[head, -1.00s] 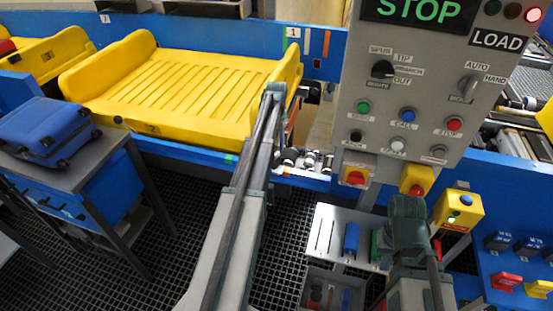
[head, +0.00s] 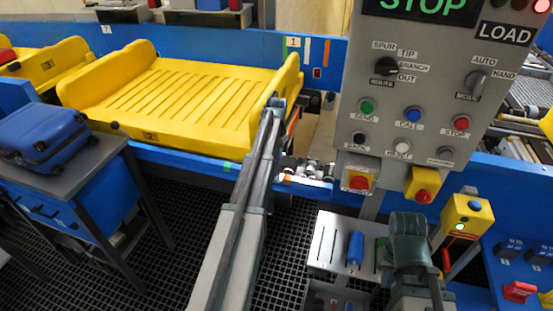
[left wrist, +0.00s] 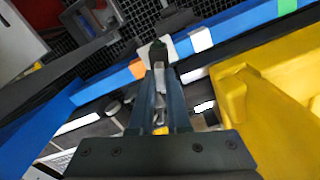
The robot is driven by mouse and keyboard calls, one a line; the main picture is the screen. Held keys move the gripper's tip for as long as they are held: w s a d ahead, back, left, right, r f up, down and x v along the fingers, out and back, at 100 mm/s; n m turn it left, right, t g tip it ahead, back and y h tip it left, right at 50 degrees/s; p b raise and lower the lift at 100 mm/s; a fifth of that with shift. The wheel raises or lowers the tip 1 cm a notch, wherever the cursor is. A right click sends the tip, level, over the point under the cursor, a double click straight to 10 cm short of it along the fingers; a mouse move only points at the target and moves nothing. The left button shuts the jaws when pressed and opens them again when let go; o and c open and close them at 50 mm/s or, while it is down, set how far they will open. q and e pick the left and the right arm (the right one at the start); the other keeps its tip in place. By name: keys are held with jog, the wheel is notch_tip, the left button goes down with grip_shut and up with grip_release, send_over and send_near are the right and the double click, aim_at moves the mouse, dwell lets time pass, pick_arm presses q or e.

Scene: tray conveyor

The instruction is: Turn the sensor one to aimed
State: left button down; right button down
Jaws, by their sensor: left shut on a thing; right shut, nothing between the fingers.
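My left gripper (left wrist: 158,72) is shut on a small dark sensor head (left wrist: 158,51) in the left wrist view. A white plate sits behind the head, at the blue conveyor rail between an orange mark and a white mark. The fingers cover part of the sensor, so I cannot tell its facing. In the head view my left arm hides the sensor; its far end (head: 275,104) is beside the yellow tray's near right corner. My right gripper (head: 411,240) is low at the right, below the control panel, with its fingertips mostly hidden. It is shut and empty.
The yellow tray (head: 185,95) lies empty on the conveyor. The grey control panel (head: 430,130) with knobs and buttons stands to the right. A blue suitcase (head: 45,135) rests on a stand at the left. A metal shelf (head: 328,240) holds a blue cylinder (head: 355,248).

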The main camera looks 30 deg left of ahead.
pick_arm(q)
jog(key=shift+n, duration=2)
jog(key=c, duration=0.9)
grip_release()
jog(key=shift+r, duration=0.1)
notch_tip(320, 180, up, 14)
jog(key=p, duration=1.3)
jog(key=shift+f+p, duration=0.2)
jog(key=shift+p, duration=0.2)
